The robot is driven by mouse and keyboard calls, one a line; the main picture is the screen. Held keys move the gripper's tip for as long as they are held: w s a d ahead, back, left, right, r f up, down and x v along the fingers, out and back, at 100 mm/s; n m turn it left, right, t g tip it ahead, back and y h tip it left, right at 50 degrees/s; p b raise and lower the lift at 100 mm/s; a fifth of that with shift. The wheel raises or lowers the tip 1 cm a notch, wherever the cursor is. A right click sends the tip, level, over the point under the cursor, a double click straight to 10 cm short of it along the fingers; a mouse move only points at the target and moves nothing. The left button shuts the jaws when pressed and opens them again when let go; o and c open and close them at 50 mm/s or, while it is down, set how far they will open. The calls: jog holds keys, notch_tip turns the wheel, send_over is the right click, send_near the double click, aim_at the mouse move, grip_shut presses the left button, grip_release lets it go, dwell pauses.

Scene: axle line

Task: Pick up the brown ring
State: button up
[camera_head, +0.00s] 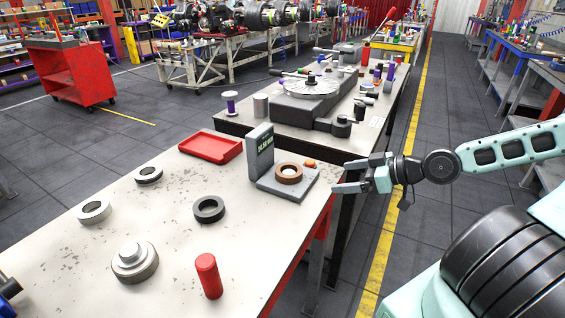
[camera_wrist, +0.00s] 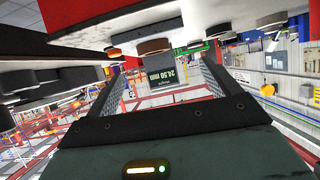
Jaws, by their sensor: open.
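The brown ring (camera_head: 289,180) lies flat on a grey base (camera_head: 268,187) near the table's right edge, beside an upright dark display plate (camera_head: 260,152). My gripper (camera_head: 341,176) is open and empty, to the right of the ring and past the table edge, with its fingers pointing left toward it. In the wrist view the picture is turned over; the ring (camera_wrist: 152,46) shows ahead, beyond the open fingers (camera_wrist: 166,72) and apart from them. The display plate (camera_wrist: 184,78) reads "24.50 mm" there.
An orange object (camera_head: 309,163) sits on the base just behind the ring. A red tray (camera_head: 211,147), a dark ring (camera_head: 209,209), two other grey rings, a stepped metal part (camera_head: 134,262) and a red cylinder (camera_head: 208,276) stand on the same table (camera_head: 180,190). A second workbench adjoins behind.

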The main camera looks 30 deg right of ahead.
jog(key=r, duration=0.1)
send_near(287, 172)
jog(key=shift+w+a+f+t, duration=0.3)
jog(key=shift+w+a+f, duration=0.2)
jog(key=shift+a+f, duration=0.15)
jog(key=p+x, duration=0.1)
jog(key=x, duration=0.4)
jog(key=shift+w+r+p, duration=0.15)
jog(key=shift+w+p, duration=0.05)
jog(key=shift+p, duration=0.1)
jog(key=shift+w, duration=0.25)
jog(key=shift+f, duration=0.25)
jog(key=c, duration=1.3)
jog(key=shift+o, duration=0.2)
